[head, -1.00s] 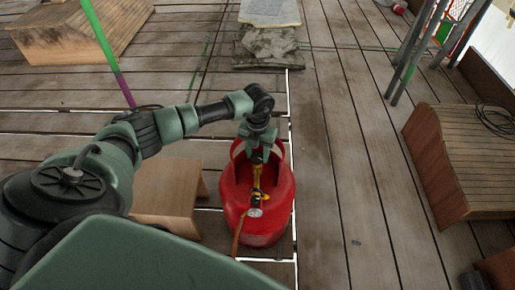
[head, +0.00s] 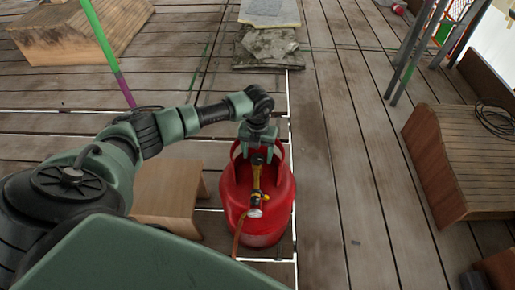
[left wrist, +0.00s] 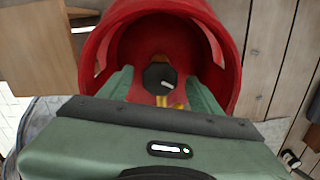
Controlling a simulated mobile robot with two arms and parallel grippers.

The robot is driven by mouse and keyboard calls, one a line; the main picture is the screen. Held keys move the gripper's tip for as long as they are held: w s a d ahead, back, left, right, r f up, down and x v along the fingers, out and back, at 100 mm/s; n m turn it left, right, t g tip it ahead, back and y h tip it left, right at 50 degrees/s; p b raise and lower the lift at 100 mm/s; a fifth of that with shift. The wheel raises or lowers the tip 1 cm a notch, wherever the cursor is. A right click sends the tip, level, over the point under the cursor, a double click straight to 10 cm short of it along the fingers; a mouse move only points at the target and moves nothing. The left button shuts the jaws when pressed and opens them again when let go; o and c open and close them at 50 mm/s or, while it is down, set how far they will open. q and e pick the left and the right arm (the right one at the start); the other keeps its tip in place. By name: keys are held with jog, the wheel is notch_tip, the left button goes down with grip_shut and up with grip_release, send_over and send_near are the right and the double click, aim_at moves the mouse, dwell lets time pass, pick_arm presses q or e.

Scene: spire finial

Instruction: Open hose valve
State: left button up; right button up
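A red gas cylinder (head: 268,218) stands upright on the deck with a collar around its top. A yellow valve fitting (head: 256,191) with a black knob (head: 257,160) sits inside the collar, and a silver round end (head: 255,212) points toward me. An orange hose (head: 238,236) runs down from it. My left gripper (head: 259,153) is at the collar, fingers apart, one on each side of the knob. In the left wrist view the black knob (left wrist: 160,77) lies between the open fingers, with visible gaps. My right gripper is not in view.
A small wooden stool (head: 165,192) stands just left of the cylinder, under my left arm. A slatted wooden box (head: 455,160) is at the right. Stone slabs (head: 268,45) lie at the back. The deck right of the cylinder is clear.

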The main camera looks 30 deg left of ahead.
aim_at(259, 158)
pick_arm(q)
jog(key=shift+f, duration=0.1)
dwell(0.3)
jog(key=m+b, duration=0.1)
jog(key=m, duration=0.1)
jog(key=shift+f+m+b, duration=0.15)
jog(key=shift+m+b, duration=0.15)
jog(key=shift+b, duration=0.1)
jog(key=m+b, duration=0.1)
jog(key=m, duration=0.1)
jog(key=shift+m+b, duration=0.3)
jog(key=shift+m, duration=0.1)
jog(key=m+b, duration=0.3)
jog(key=m, duration=0.4)
jog(key=r, duration=0.2)
jog(key=r+p, duration=0.1)
jog(key=r, duration=0.5)
jog(key=shift+d+r+p, duration=0.15)
jog(key=shift+d+p, duration=0.15)
jog(key=shift+p, duration=0.05)
jog(key=d+t+h, duration=0.1)
jog(key=d+h, duration=0.6)
jog(key=d, duration=1.1)
jog(key=s+d+r+n+t+h, duration=0.1)
jog(key=d+r+n+t+h, duration=0.2)
jog(key=d+r+h, duration=0.4)
jog(key=shift+s+d+r+t+h, duration=0.35)
jog(key=shift+d+r, duration=0.9)
jog(key=shift+d, duration=1.5)
